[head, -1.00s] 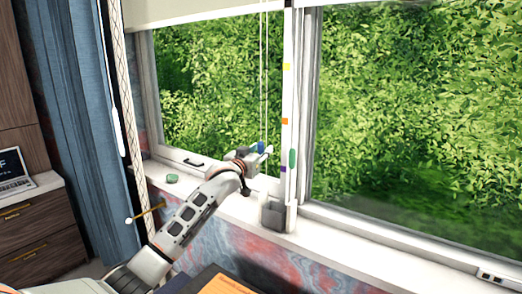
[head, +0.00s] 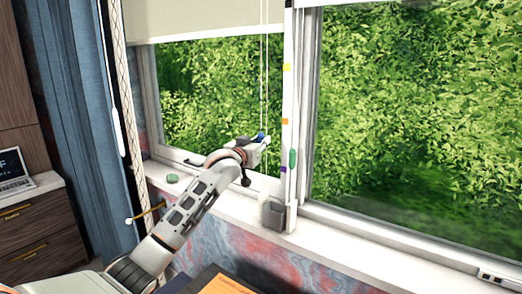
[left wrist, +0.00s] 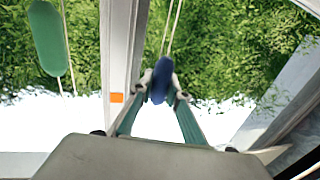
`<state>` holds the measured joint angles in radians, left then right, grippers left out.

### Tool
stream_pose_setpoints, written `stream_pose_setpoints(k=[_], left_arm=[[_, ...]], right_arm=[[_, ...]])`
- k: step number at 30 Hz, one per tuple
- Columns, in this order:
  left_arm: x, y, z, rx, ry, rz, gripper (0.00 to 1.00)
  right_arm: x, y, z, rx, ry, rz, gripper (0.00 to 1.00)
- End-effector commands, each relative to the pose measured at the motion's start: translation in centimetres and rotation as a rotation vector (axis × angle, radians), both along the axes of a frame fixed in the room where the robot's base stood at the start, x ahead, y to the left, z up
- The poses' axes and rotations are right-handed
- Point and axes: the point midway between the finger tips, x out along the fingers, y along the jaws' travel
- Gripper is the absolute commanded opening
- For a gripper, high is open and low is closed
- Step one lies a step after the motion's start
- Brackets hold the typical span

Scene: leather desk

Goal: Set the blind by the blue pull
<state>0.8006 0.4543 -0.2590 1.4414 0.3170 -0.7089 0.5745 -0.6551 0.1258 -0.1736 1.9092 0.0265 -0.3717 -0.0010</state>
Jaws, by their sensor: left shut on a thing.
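The cream blind (head: 200,18) covers the top of the left window, and its lower edge hangs above the yellow mark (head: 287,67) on the white post. The blue pull (head: 261,135) hangs on thin cords in front of the left pane. My left gripper (head: 265,142) is shut on it, with the arm reaching in from the lower left. In the left wrist view the blue pull (left wrist: 162,78) stands between the two fingertips, with its cords running up. A green pull (head: 292,159) hangs by the post. My right gripper is not in view.
The post also bears an orange mark (head: 285,121) and a purple mark (head: 283,170). A grey box (head: 272,214) stands on the sill at the post's foot. A small green object (head: 172,178) lies on the sill at left. A blue curtain (head: 75,110) hangs further left.

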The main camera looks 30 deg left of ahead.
Motion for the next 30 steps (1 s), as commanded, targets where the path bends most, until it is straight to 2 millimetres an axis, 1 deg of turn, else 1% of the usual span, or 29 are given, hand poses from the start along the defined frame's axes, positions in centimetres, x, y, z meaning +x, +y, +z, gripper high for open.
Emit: stream_pose_setpoints(k=[1,5,9,15,18,21,24,30], left_arm=[[0.0,0.0,1.9,-0.001,-0.011,0.0,0.0],[0.0,0.0,6.0,-0.002,-0.013,0.0,0.0],[-0.1,0.0,10.7,-0.001,-0.014,-0.001,0.0],[-0.1,0.0,16.7,-0.001,-0.012,0.0,0.0],[-0.1,0.0,19.2,-0.002,-0.011,-0.001,0.0],[-0.1,0.0,21.1,-0.001,-0.009,-0.001,0.0],[-0.1,0.0,22.6,-0.001,-0.007,0.0,0.0],[-0.1,0.0,24.1,-0.001,-0.006,-0.001,0.0]], right_arm=[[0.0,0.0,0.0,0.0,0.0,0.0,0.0],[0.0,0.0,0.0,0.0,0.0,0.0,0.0],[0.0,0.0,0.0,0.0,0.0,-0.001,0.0],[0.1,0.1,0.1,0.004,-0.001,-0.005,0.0],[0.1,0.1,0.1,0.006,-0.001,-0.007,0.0],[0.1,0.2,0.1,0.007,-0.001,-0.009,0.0],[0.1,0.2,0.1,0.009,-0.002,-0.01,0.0],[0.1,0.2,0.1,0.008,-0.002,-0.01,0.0]])
